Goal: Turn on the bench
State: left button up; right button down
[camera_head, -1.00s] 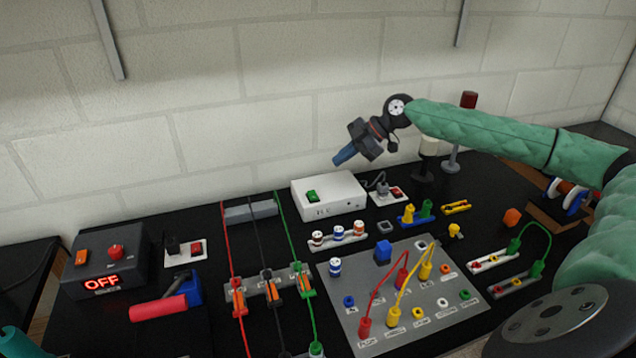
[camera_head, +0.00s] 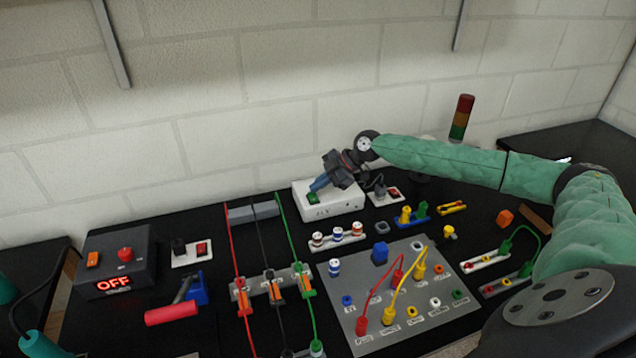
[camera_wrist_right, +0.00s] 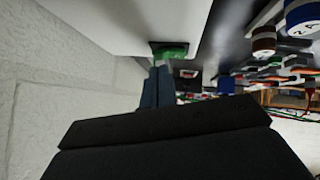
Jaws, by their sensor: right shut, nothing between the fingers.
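A white box (camera_head: 345,205) with a green rocker switch (camera_head: 313,199) stands at the back middle of the bench (camera_head: 205,225). My right gripper (camera_head: 317,186) is shut with its blue fingers pointing down at the green switch. In the right wrist view the fingertips (camera_wrist_right: 158,75) are close to the green switch (camera_wrist_right: 170,50); I cannot tell whether they touch. A dark box (camera_head: 118,258) at the left shows a red OFF display (camera_head: 114,283), with an orange switch (camera_head: 92,259) and a red knob (camera_head: 125,254) on top. My left gripper is not in view.
A red rocker switch (camera_head: 201,248) sits on a white plate at left. A red-handled lever (camera_head: 172,313) is in front of it. Another red switch (camera_head: 393,192) is right of the white box. A grey plug board (camera_head: 350,322) with cables fills the front middle. A signal tower (camera_head: 462,118) stands behind.

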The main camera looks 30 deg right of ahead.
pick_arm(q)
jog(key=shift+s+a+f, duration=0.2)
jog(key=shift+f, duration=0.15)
pick_arm(e)
jog(key=shift+w+f, duration=0.1)
jog(key=shift+f, duration=0.25)
jog(key=shift+f, duration=0.2)
jog(key=shift+w, duration=0.1)
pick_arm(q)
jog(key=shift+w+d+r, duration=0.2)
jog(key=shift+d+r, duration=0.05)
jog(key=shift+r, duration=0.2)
pick_arm(e)
jog(key=shift+g, duration=0.3)
jog(key=shift+s+a+r, duration=0.1)
jog(key=shift+s, duration=0.7)
